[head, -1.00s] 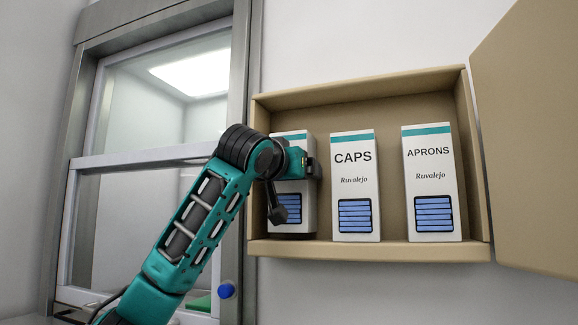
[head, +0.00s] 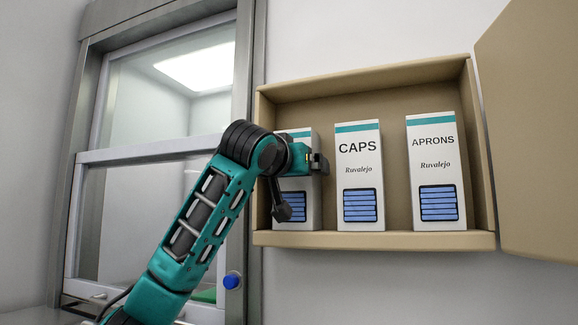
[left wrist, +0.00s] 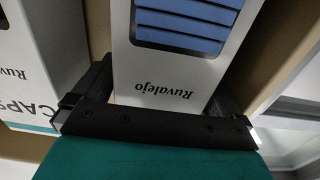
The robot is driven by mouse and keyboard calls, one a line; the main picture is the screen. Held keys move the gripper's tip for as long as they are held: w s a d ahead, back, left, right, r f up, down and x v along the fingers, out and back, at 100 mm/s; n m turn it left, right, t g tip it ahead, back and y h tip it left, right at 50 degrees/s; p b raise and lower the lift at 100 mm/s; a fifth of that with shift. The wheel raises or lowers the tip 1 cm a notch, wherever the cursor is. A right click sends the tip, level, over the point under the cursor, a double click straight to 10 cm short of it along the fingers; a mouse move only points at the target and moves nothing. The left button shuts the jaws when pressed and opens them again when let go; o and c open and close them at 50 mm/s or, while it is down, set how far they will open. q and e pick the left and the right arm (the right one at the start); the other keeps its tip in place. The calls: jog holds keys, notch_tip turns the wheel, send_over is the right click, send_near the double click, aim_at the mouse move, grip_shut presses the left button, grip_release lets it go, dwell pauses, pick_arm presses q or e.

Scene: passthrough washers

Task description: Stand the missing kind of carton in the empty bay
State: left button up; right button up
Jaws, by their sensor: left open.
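Three white cartons with teal top bands stand in a tan wall cabinet (head: 375,240). The middle one reads CAPS (head: 357,200) and the right one reads APRONS (head: 435,172). The left carton (head: 302,210) stands in the left bay; my arm hides its large label in the head view. My left gripper (head: 318,163) is at its upper part. In the left wrist view, upside down, the open fingers (left wrist: 158,105) lie either side of this carton (left wrist: 175,70), which shows "Ruvalejo" and a blue striped panel. My right gripper is not in view.
The open cabinet door (head: 535,140) stands out on the right. A grey-framed glass hatch (head: 150,157) is on the left, with a blue knob (head: 232,281) on its frame. The CAPS carton (left wrist: 35,60) is close beside my gripper in the wrist view.

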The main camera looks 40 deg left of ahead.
pick_arm(q)
jog(key=b+v, duration=0.2)
jog(key=v, duration=1)
jog(key=shift+s, duration=0.3)
jog(key=shift+d+r, duration=0.1)
jog(key=shift+r, duration=0.05)
